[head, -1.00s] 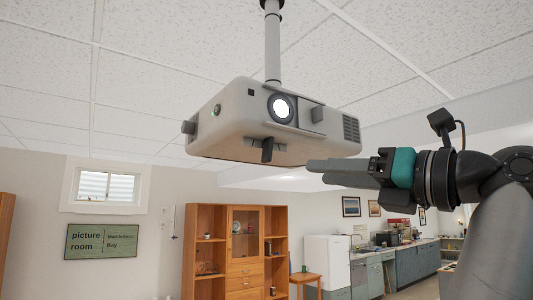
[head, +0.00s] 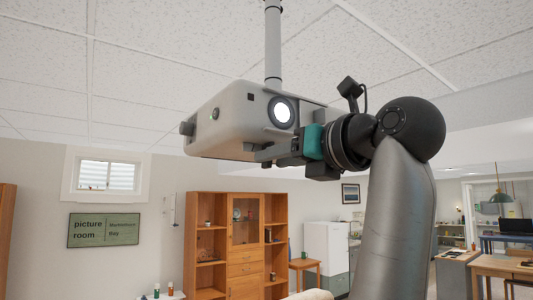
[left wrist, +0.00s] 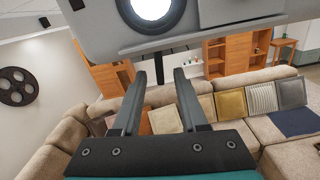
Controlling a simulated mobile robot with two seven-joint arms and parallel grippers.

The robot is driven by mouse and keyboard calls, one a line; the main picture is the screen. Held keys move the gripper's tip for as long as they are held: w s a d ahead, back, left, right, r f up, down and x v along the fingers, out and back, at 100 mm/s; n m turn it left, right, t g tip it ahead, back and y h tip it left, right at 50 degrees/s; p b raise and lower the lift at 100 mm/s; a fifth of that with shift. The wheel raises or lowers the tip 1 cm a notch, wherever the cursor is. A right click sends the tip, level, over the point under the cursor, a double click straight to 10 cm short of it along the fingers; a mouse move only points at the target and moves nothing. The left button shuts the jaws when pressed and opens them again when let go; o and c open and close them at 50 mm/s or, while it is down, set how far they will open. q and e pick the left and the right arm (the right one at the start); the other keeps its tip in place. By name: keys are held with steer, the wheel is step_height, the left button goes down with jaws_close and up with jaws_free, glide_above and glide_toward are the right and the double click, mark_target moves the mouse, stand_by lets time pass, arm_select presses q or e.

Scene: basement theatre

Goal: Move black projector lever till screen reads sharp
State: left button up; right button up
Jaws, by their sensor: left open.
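The grey projector (head: 225,115) hangs from a ceiling pole, its round lens (head: 282,112) lit white. The black lever (left wrist: 158,68) hangs under the projector, below the lens, in the left wrist view. In the head view my gripper largely hides it. My left gripper (head: 262,148) is just below the projector front, pointing left. In the left wrist view its two dark fingers (left wrist: 160,74) are apart. The lever shows between their tips, with gaps at both sides; contact cannot be made out. My right gripper is not in view.
The projector's underside is close above my fingers. A beige sofa (left wrist: 240,135) with several cushions lies below. The air left of the projector is clear.

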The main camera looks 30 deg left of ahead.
arm_select(q)
steer(key=shift+p+x, duration=0.35)
steer(key=shift+x, duration=1.25)
jaws_close()
